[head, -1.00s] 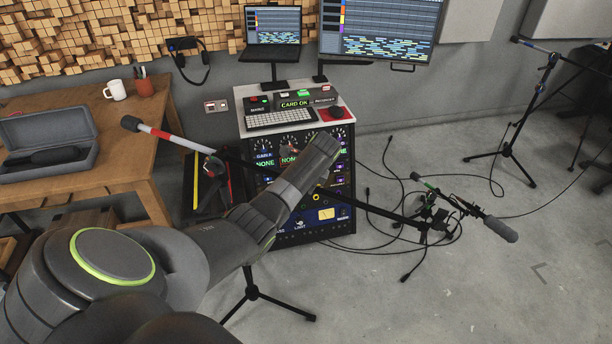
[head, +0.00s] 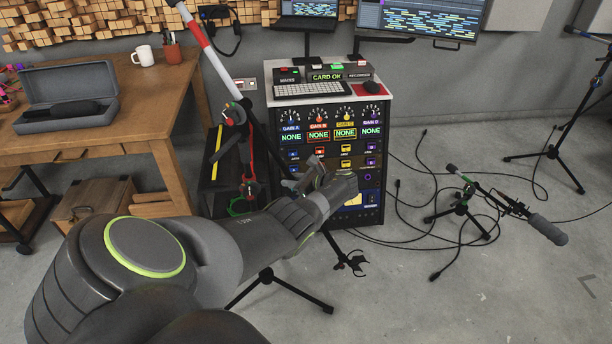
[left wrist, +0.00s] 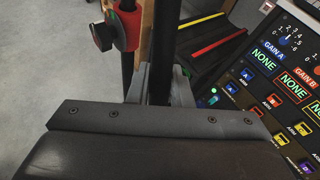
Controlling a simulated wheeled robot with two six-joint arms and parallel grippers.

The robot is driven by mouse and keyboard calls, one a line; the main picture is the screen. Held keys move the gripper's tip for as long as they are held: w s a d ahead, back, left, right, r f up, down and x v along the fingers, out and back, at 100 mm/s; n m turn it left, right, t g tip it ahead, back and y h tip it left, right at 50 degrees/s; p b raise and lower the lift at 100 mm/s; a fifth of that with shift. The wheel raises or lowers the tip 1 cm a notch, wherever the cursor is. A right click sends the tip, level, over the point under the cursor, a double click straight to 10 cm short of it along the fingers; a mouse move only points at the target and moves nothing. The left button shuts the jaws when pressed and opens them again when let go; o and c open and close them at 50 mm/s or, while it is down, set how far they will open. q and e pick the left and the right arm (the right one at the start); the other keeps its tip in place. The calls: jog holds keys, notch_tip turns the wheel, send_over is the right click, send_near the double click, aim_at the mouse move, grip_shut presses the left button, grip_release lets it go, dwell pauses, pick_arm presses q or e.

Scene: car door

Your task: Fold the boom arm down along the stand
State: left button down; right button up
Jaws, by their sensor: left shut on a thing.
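The boom arm (head: 212,58), with red and white bands on its upper part, slants steeply from the top of the head view down to the right. Its lower end carries a dark clip (head: 350,262) near the floor. The stand's tripod legs (head: 285,292) spread below my arm; much of the upright is hidden. A joint with a round knob (head: 233,114) shows left of the boom. My left gripper (head: 308,184) is shut on the boom below that joint. In the left wrist view the black tube (left wrist: 163,48) passes between the fingers, beside another tube with a red collar (left wrist: 128,24).
The equipment rack (head: 328,112) stands close behind the gripper. A wooden table (head: 130,125) with a grey case (head: 68,95) is at left. A low microphone stand (head: 462,205) and loose cables lie on the floor at right, with open floor in front.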

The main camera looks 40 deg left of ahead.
pick_arm(q)
jog(key=s+a+f+y+b, duration=0.2)
jog(key=a+b, duration=0.2)
jog(key=a, duration=0.1)
jog(key=shift+a+f+g+y+b, duration=0.3)
jog(key=shift+a+f+b, duration=0.05)
jog(key=shift+a, duration=0.05)
pick_arm(e)
jog(key=w+f, duration=0.3)
jog(key=shift+d+f, duration=0.2)
pick_arm(q)
jog(key=shift+s, duration=0.1)
jog(key=c, duration=1.3)
grip_release()
jog(key=shift+a, duration=0.15)
jog(key=shift+c, duration=0.2)
